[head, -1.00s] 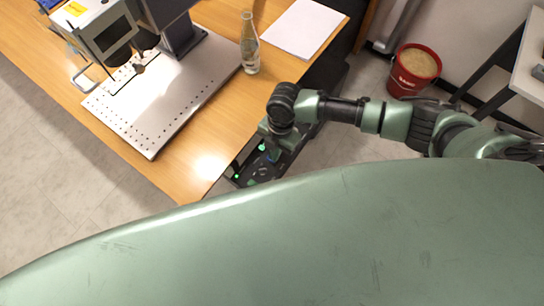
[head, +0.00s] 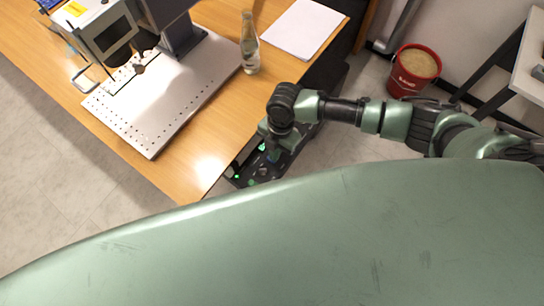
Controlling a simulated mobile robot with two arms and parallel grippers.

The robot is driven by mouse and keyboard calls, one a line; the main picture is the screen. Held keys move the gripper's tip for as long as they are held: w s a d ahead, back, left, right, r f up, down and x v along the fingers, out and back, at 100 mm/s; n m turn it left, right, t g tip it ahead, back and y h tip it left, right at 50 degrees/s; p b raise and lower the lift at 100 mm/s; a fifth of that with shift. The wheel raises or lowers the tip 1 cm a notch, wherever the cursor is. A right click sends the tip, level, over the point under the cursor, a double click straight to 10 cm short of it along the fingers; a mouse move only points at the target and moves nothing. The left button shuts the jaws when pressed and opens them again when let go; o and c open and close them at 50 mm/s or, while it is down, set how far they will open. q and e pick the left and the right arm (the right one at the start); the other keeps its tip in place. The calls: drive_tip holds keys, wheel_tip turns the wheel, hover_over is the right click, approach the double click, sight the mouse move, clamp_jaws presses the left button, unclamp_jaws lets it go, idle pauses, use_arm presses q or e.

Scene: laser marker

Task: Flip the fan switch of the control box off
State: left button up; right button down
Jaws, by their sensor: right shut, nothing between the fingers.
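The control box (head: 263,172) is a dark panel beside the right edge of the wooden table, with small green lit switches (head: 237,176) on its top. My green body covers its near part. My right arm comes in from the right, and its right gripper (head: 272,154) points down over the panel. The gripper is shut and empty, close to the switches; I cannot tell whether it touches one. Which switch is the fan switch is too small to tell. My left gripper is not in view.
The wooden table (head: 215,110) holds the laser marker (head: 105,35) on a perforated white base plate (head: 150,120), a glass bottle (head: 249,45) and white paper (head: 303,28).

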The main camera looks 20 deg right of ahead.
drive_tip(key=shift+f+b, duration=0.6)
drive_tip(key=shift+f, duration=0.3)
idle(0.8)
wheel_tip(320, 180, up, 7)
drive_tip(key=p, duration=0.7)
idle(0.6)
